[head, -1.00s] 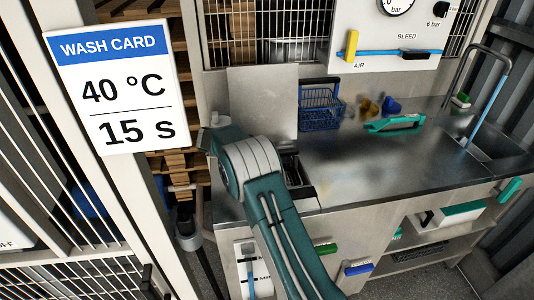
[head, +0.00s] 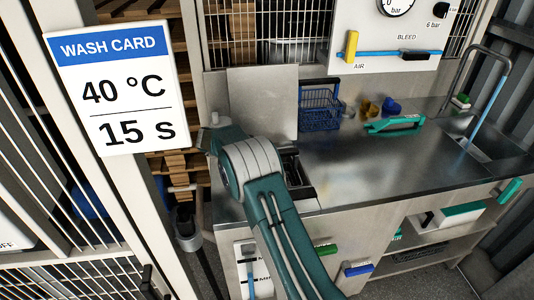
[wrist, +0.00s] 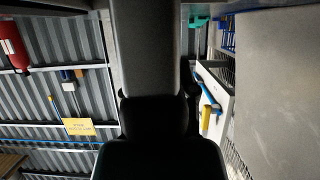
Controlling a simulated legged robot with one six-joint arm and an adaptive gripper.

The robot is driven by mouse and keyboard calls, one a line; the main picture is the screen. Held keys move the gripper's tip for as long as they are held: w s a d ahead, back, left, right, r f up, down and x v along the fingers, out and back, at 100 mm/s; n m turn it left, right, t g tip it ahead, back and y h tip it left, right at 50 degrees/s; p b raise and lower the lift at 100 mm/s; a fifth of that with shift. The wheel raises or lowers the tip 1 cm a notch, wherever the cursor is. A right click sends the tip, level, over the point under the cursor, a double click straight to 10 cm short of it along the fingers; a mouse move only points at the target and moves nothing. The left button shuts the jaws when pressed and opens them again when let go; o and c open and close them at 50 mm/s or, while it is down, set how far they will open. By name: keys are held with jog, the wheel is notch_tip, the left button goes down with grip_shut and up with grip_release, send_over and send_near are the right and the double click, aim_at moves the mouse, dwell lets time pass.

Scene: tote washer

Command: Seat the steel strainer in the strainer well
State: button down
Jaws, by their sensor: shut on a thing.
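My gripper (head: 183,217) hangs low at the left of the counter in the head view, small and dark. It is shut on a grey steel piece, which looks like the strainer (head: 187,238), below the counter top's level. The strainer's details are too small to tell. A dark opening (head: 296,178) in the counter's left end, beside my arm, may hold the strainer well; my arm hides part of it. In the wrist view a dark body fills the middle, and neither the fingertips nor the strainer can be made out.
An upright steel panel (head: 262,104) stands behind the opening. A blue basket (head: 320,108) and a green-handled tool (head: 394,125) are at the counter's back. The counter's middle (head: 380,165) is clear. The wash card (head: 115,88) and a barred frame stand at left.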

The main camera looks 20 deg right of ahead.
jog(key=shift+f, duration=0.35)
jog(key=shift+r, duration=0.2)
dwell(0.6)
jog(key=shift+f, duration=0.1)
jog(key=shift+r, duration=0.3)
jog(key=shift+c, duration=1.6)
grip_release()
